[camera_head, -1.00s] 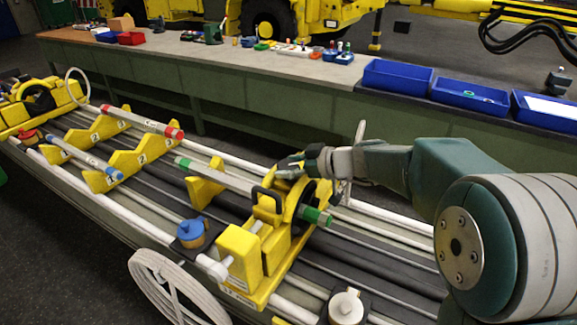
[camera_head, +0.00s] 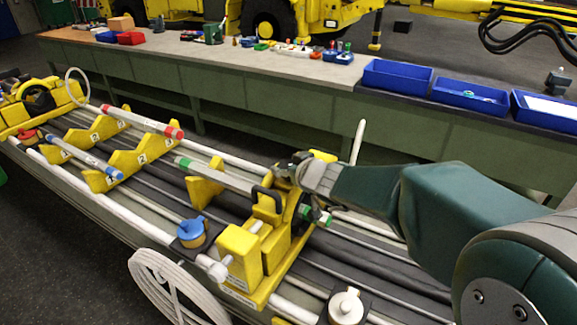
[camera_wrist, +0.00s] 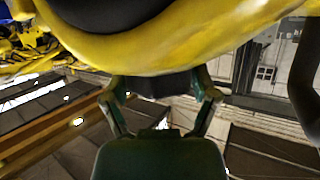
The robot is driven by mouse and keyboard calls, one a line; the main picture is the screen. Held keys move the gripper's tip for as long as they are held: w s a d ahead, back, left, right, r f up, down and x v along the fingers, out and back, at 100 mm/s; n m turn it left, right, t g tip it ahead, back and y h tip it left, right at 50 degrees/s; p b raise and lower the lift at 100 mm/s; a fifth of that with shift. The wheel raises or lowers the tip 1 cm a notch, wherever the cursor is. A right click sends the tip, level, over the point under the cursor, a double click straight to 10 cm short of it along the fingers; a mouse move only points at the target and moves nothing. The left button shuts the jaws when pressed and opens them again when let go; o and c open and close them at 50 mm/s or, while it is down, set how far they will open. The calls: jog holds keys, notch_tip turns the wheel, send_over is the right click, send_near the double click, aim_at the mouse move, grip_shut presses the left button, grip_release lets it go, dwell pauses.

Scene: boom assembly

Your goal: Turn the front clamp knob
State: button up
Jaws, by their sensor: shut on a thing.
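The yellow front clamp (camera_head: 240,255) stands across the rails in the lower middle of the head view. A grey tube with green bands (camera_head: 225,177) runs through it. My gripper (camera_head: 288,172) is at the top of the clamp's far side. In the wrist view my fingers (camera_wrist: 163,92) are closed on a dark part that sits under a large curved yellow rim (camera_wrist: 160,55). That part looks like the clamp knob, but it is mostly hidden. A black handle (camera_head: 267,195) stands beside my gripper.
A blue-capped part (camera_head: 192,232) and a white round part (camera_head: 346,304) sit near the clamp. Red- and blue-banded tubes lie on yellow supports at left. A green workbench with blue trays (camera_head: 397,75) runs behind.

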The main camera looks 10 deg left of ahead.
jog(key=shift+m+h, duration=0.3)
dwell(0.5)
jog(key=o, duration=1)
jog(key=shift+w+a, duration=0.1)
jog(key=v, duration=1.1)
jog(key=shift+s+d, duration=0.2)
jog(key=shift+s, duration=0.25)
jog(key=shift+f, duration=0.1)
